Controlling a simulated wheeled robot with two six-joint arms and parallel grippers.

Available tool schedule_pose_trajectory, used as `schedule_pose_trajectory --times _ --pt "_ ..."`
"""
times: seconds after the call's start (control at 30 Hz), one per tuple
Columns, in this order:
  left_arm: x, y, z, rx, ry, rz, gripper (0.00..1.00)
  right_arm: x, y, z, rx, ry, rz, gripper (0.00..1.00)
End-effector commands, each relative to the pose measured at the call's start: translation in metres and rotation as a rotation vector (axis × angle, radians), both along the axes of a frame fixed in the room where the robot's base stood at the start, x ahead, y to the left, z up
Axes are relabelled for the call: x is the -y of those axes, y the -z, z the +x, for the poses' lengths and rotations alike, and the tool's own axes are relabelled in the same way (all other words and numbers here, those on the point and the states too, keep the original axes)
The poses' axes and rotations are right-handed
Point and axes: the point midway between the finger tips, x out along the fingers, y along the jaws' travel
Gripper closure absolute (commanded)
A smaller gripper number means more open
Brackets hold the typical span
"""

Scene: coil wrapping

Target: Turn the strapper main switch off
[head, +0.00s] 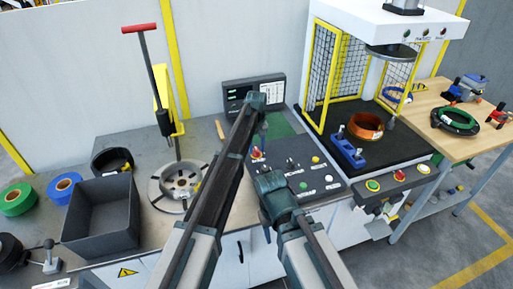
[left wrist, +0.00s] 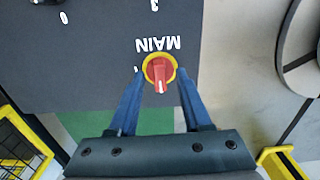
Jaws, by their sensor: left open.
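The main switch (left wrist: 159,72) is a red rotary knob on a yellow ring, with the word MAIN beside it. Its handle points toward the bottom of the left wrist view. In the head view the switch (head: 257,154) sits on the dark control panel (head: 325,172). My left gripper (left wrist: 160,76) is open, with one blue finger on each side of the knob. I cannot tell whether the fingers touch it. In the head view my left gripper (head: 262,137) is just above the switch, partly hidden by its own wrist. My right arm crosses the panel's near side; its jaws are unclear.
Other buttons and knobs sit close by on the panel. A small display (head: 253,92) stands behind it. A grey bin (head: 103,215) and a round slotted plate (head: 165,190) are to the left. A caged press with an orange coil (head: 366,126) is to the right.

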Motion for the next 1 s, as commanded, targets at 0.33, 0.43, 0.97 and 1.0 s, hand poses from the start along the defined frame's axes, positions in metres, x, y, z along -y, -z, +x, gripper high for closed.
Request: schedule_pose_trajectory --times 0.33,0.43,0.97,1.0 --pt "0.000 -0.018 0.000 0.000 0.000 0.000 0.51 0.000 -0.018 0.000 0.000 0.000 0.000 0.50" --pt "0.000 -0.030 0.000 0.000 0.000 0.000 0.51 0.000 -0.030 0.000 0.000 0.000 0.000 0.50" --pt "0.000 -0.111 0.000 0.000 0.000 0.000 0.51 0.000 -0.111 0.000 0.000 -0.002 0.000 0.50" --pt "0.000 -0.117 0.000 0.000 0.000 0.000 0.51 0.000 -0.117 0.000 0.000 -0.002 0.000 0.50"
